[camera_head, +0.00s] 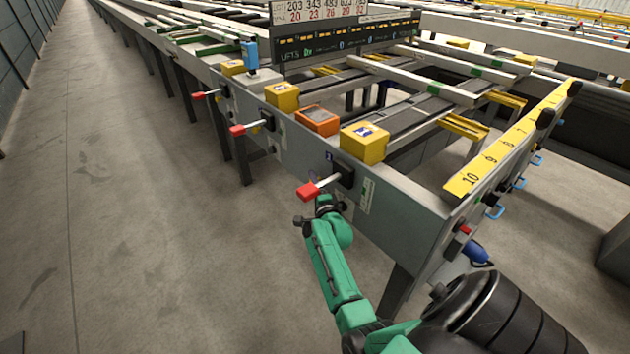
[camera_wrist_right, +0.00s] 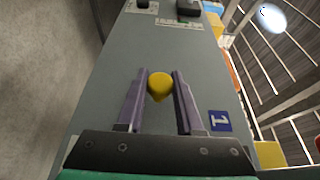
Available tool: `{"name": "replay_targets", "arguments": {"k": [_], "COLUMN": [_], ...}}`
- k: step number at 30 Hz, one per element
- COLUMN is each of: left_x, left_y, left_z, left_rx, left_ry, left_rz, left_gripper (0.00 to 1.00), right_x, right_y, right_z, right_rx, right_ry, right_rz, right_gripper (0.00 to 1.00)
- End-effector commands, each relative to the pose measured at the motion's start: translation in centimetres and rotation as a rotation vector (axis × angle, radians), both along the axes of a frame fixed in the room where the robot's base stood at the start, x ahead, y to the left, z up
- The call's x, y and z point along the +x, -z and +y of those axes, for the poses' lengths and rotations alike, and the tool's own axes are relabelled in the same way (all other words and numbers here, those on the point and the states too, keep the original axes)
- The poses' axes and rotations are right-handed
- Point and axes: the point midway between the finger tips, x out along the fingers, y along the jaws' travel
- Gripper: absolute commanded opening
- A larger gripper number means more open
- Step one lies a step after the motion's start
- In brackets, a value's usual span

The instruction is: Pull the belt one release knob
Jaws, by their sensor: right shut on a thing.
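My right gripper (camera_head: 325,205) is at the side face of the table's near end, just below the nearest red lever handle (camera_head: 308,191). In the right wrist view my right gripper (camera_wrist_right: 161,76) has its two fingers on either side of a yellow knob (camera_wrist_right: 159,87) and is shut on it. A blue label with a 1 (camera_wrist_right: 219,121) is on the grey face to the right of the fingers. In the head view the knob is hidden by my gripper and the lever. My left gripper is not in view.
Two more red lever handles (camera_head: 238,129) (camera_head: 198,95) stick out along the grey table side. Yellow boxes (camera_head: 364,143) and an orange box (camera_head: 317,120) sit on its top edge. The floor (camera_head: 150,220) to the left is clear.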

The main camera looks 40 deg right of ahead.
Motion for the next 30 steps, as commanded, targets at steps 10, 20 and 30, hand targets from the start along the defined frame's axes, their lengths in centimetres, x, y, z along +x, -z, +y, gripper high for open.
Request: {"name": "replay_targets", "arguments": {"k": [10,20,30], "left_x": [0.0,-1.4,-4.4], "left_y": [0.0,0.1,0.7], "left_z": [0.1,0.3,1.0], "left_rx": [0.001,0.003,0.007], "left_ry": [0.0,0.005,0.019], "left_rz": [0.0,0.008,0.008], "left_gripper": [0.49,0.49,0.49], "right_x": [0.0,-2.3,-11.0], "right_y": [0.3,0.1,0.2], "right_z": [0.3,1.2,5.1], "right_rx": [0.005,0.005,0.006], "right_ry": [-0.005,-0.004,-0.005], "right_rz": [0.003,0.006,0.008], "right_gripper": [0.65,0.65,0.65]}}
